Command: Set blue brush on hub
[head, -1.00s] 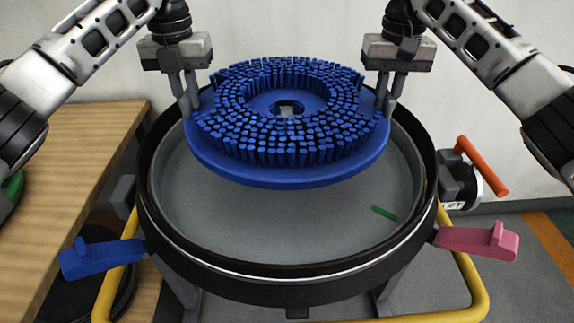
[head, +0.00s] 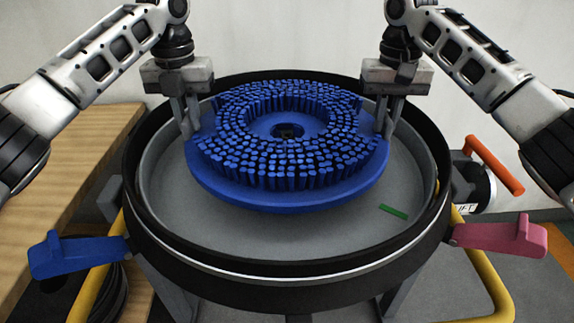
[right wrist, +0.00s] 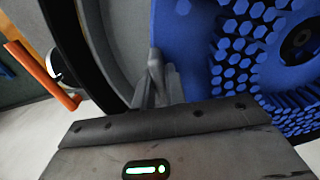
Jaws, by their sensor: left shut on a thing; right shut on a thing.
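The blue brush (head: 290,192) is a round disc with bristles facing up and a hole in its middle. It is held inside the rim of the round tank (head: 290,268), roughly level. My left gripper (head: 190,132) is shut on its left edge. My right gripper (head: 385,130) is shut on its right edge. In the right wrist view the brush (right wrist: 200,45) lies beside the fingers of my right gripper (right wrist: 160,80). A dark spot shows through the centre hole; the hub is otherwise hidden beneath the brush. I cannot tell whether the brush touches it.
A blue lever (head: 75,255) sticks out at the tank's left and a pink lever (head: 500,238) at its right. An orange handle (head: 494,165) stands at the right. A green strip (head: 393,212) lies on the tank floor. A wooden table (head: 60,190) stands left.

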